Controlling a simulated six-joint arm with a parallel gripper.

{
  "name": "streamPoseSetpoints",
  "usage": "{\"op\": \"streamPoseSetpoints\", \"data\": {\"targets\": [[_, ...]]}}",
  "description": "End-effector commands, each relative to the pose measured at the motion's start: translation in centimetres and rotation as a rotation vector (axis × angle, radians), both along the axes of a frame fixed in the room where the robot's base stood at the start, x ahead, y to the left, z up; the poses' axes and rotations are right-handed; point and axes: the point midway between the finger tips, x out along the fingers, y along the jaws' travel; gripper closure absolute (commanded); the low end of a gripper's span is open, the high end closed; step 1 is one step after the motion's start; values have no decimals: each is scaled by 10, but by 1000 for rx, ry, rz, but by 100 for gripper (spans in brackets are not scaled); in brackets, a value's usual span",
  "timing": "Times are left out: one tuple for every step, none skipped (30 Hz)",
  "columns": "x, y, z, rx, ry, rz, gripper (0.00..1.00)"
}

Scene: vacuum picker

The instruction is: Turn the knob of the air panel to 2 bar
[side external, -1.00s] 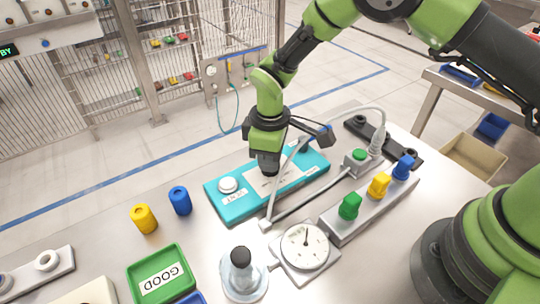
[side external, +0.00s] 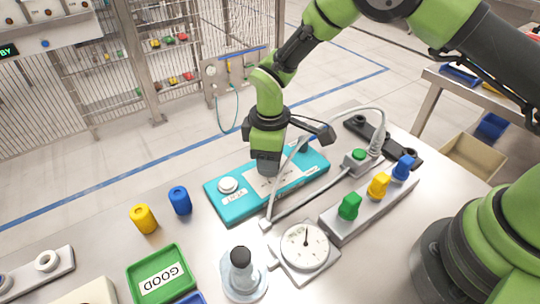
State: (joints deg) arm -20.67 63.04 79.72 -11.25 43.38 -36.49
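My gripper (side external: 268,168) points straight down over the middle of a turquoise box (side external: 222,210) on the bench. The box has white labels and a round white knob or button (side external: 228,185) at its left end. The gripper's tips hide part of the box; I cannot tell whether they touch it, or whether they are open. A round white dial gauge (side external: 304,246) lies at the front, its dark needle pointing roughly up in the picture; the scale is too small to read. Which part is the air panel's knob is unclear.
A grey block with green (side external: 350,206), yellow (side external: 379,185) and blue (side external: 404,167) knobs stands right of the gauge. Grey tubes and a cable cross beside the gripper. A clear flask-like item (side external: 242,276) and a green tray (side external: 183,248) are in front.

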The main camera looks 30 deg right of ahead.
Motion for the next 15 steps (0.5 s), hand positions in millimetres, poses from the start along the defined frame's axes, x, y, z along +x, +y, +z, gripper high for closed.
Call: {"op": "streamPoseSetpoints", "data": {"targets": [[0,0,0,0,0,0,57],[0,0,0,1,-1,0,57],[0,0,2,0,-1,-1,57],[0,0,4,1,-2,-1,57],[1,0,7,1,-3,-1,57],[1,0,12,1,-4,-1,57],[1,0,17,1,-4,-1,57],[1,0,22,2,-5,-1,57],[1,0,30,2,-6,-1,57],[1,0,37,2,-6,-1,57],[1,0,43,2,-6,0,57],[1,0,51,2,-6,0,57],[1,0,58,2,-6,-1,57],[1,0,63,2,-6,-1,57],[1,0,71,2,-6,0,57]]}}
